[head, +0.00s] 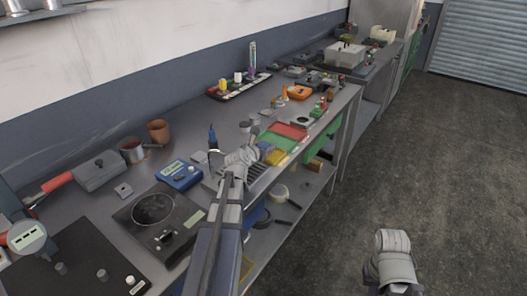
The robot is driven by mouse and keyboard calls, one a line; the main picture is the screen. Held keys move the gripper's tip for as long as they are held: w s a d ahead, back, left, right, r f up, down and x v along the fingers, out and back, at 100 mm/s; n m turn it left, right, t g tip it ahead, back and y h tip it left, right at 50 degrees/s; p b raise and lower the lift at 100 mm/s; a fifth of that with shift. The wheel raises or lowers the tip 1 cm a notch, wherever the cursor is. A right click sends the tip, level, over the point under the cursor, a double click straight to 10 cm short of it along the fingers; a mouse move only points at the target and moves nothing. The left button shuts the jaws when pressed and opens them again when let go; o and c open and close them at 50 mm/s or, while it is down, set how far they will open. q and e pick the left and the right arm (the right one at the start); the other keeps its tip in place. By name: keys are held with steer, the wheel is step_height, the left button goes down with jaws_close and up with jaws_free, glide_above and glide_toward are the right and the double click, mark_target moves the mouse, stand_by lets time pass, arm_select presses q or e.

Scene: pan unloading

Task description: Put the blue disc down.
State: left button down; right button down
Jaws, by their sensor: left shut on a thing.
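My left arm reaches up from the bottom of the head view to the workbench (190,215). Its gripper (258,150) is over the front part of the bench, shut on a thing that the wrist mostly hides. The blue disc does not show clearly; a small bluish patch shows at the fingertips. A yellow piece (276,157) and a green and red tray (288,131) lie just beyond the gripper. Part of my right arm shows at the lower right over the floor; its fingers cannot be seen.
A blue meter (179,175), a black hot plate (155,215) and a grey box with a red handle (98,171) stand on the bench to the left. Brown pots (159,131) stand behind. An orange item (298,92) lies farther along. The floor (440,170) at right is clear.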

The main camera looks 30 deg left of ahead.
arm_select(q)
steer(key=shift+f, duration=0.1)
steer(key=shift+c, duration=0.7)
jaws_free()
steer(key=shift+r, duration=0.2)
steer(key=shift+s+d+r, duration=0.1)
steer(key=shift+s+r, duration=0.05)
steer(key=shift+s, duration=0.1)
steer(key=p+v, duration=0.3)
steer(key=v, duration=0.4)
